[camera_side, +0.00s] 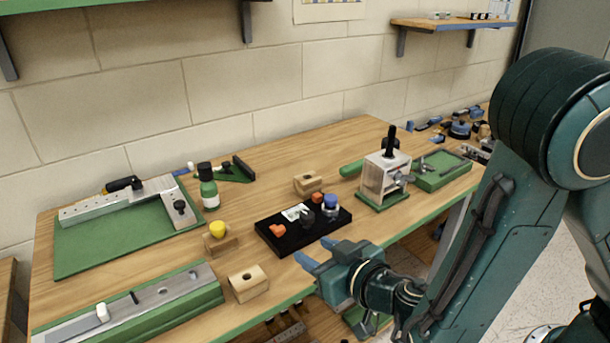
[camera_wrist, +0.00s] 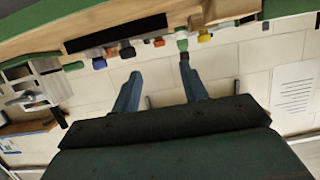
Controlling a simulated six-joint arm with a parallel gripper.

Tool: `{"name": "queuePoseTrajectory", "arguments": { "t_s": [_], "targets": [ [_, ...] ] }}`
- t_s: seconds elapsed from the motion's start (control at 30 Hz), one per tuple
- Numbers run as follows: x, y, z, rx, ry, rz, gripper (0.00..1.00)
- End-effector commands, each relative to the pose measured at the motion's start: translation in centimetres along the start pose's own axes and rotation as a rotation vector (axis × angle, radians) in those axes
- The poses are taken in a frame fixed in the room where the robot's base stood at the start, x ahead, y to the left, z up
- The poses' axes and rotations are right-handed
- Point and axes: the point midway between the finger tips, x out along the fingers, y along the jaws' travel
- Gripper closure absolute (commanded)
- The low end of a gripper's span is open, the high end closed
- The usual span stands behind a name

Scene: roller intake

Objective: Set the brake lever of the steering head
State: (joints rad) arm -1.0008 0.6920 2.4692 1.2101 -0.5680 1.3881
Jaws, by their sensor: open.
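A pale box-shaped unit on a green base (camera_side: 383,180), with an upright black handle (camera_side: 390,141) and a grey fitting on its right side, stands right of the table's middle. It looks like the steering head; I cannot tell for sure which part is the brake lever. In the wrist view a pale unit (camera_wrist: 22,80), probably the same one, shows at the left edge, partly cut off. My gripper (camera_side: 317,252) is over the table's front edge, in front of the black tray, apart from the unit. Its two blue fingers (camera_wrist: 160,72) are spread with nothing between them.
A black tray (camera_side: 272,238) holds orange, black and blue parts. A green tray (camera_side: 442,172) is right of the unit. Bare wood (camera_side: 270,170) lies behind.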

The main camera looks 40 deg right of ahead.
Motion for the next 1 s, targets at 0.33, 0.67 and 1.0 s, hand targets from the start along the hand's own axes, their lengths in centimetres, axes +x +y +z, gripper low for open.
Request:
{"name": "queuePoseTrajectory", "arguments": {
  "t_s": [0.33, 0.67, 1.0],
  "targets": [
    [-2.2, 0.0, 0.0, 0.001, 0.001, 0.0, 0.56],
    [-2.3, 0.0, 0.0, 0.001, 0.0, 0.001, 0.56],
    [-2.0, 2.7, -1.2, 0.038, -0.026, 0.089, 0.56]
  ]
}}
